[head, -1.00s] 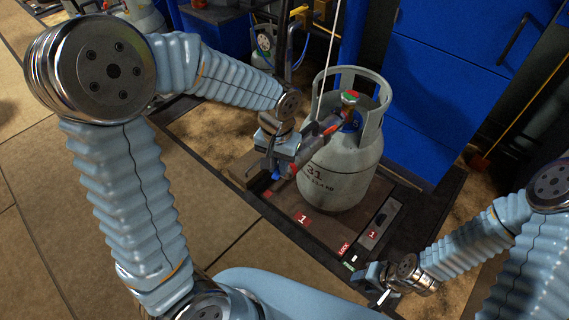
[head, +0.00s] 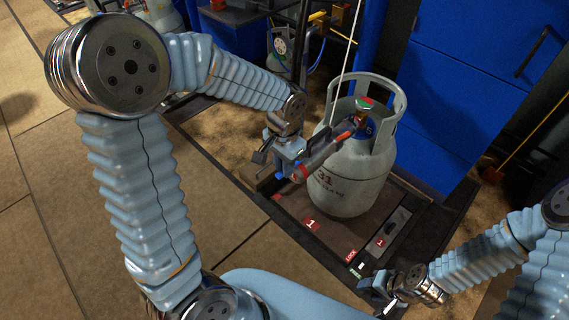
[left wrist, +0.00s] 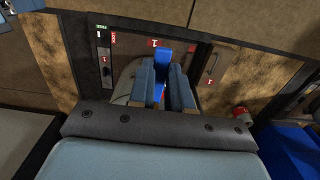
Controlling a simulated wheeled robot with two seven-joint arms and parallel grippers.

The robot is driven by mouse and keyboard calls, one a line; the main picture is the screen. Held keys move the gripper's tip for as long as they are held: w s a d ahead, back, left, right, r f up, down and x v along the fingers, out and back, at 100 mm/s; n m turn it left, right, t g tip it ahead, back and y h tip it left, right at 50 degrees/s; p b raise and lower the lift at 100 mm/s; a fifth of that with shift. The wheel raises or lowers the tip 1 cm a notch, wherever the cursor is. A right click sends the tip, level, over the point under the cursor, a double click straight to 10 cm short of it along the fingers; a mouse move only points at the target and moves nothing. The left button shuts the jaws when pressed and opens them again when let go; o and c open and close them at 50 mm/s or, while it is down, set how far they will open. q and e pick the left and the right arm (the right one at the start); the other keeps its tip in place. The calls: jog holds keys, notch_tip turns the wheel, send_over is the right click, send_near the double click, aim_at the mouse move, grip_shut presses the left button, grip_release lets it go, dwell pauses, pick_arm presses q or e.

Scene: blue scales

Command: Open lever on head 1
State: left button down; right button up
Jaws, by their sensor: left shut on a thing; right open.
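A grey gas cylinder (head: 345,190) marked 31 stands upright on the scale plate numbered 1 (head: 300,212). Head 1 (head: 325,158), a grey and red filling head, slopes down to the left from the cylinder's top valve (head: 365,104). My left gripper (head: 286,164) is at the lower left end of this head and is shut on its blue lever, which is mostly hidden in the head view. In the left wrist view the blue lever (left wrist: 161,56) sticks out between the two fingers of the left gripper (left wrist: 162,82). My right gripper (head: 377,288) is open and empty.
The scale's panel (head: 388,232) with LOCK and FREE labels lies in front of the cylinder, close to my right gripper. A blue cabinet (head: 465,95) stands behind. The floor at left is clear.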

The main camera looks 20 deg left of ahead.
pick_arm(q)
jog(key=c, duration=1)
grip_release()
jog(key=shift+c, duration=0.2)
jog(key=shift+r, duration=0.1)
notch_tip(320, 180, up, 14)
jog(key=p, duration=0.1)
jog(key=shift+f, duration=0.2)
